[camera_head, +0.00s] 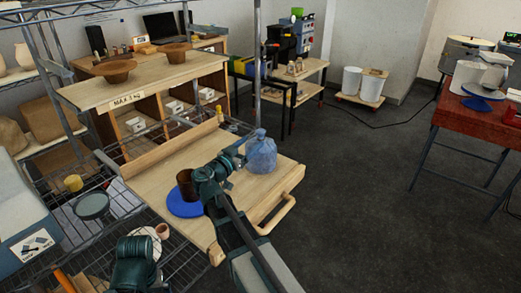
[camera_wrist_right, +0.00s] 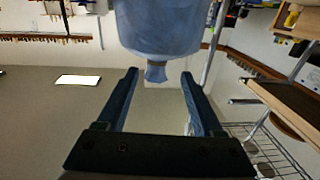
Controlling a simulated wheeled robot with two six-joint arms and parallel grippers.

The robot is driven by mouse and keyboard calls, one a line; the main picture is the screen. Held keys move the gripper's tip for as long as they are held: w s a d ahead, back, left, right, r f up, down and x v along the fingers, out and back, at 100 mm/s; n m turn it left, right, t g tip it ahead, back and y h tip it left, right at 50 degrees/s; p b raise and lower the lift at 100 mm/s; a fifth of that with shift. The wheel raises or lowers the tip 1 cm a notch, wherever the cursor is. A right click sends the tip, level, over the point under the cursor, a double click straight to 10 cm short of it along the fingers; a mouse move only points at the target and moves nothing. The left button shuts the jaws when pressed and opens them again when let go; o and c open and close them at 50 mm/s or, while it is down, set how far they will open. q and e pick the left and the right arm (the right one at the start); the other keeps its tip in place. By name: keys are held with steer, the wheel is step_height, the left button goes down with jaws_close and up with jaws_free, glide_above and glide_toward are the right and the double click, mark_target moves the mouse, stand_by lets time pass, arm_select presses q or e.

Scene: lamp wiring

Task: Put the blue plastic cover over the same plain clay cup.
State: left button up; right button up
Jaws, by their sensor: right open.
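The blue plastic cover (camera_head: 262,155), a translucent bag shape with a gathered top, stands on the wooden board; I cannot tell whether anything is under it. It also shows large in the right wrist view (camera_wrist_right: 172,35), its gathered tip pointing down in the picture. My right gripper (camera_head: 240,156) is open beside the cover's upper left. In the wrist view the tip appears between the open fingertips (camera_wrist_right: 160,73); contact is not visible. A dark brown clay cup (camera_head: 184,184) stands on a blue disc (camera_head: 186,208), partly hidden by my right wrist.
The wooden board (camera_head: 160,180) has a handle (camera_head: 276,216) at its front right. A raised shelf (camera_head: 140,86) behind carries two brown bowls. The floor to the right is open.

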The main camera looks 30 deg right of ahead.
mark_target(266, 137)
steer(key=shift+s+r+x, duration=0.1)
steer(key=shift+x, duration=2.2)
steer(key=shift+s+r+x, duration=0.1)
steer(key=shift+x, duration=2.25)
jaws_close()
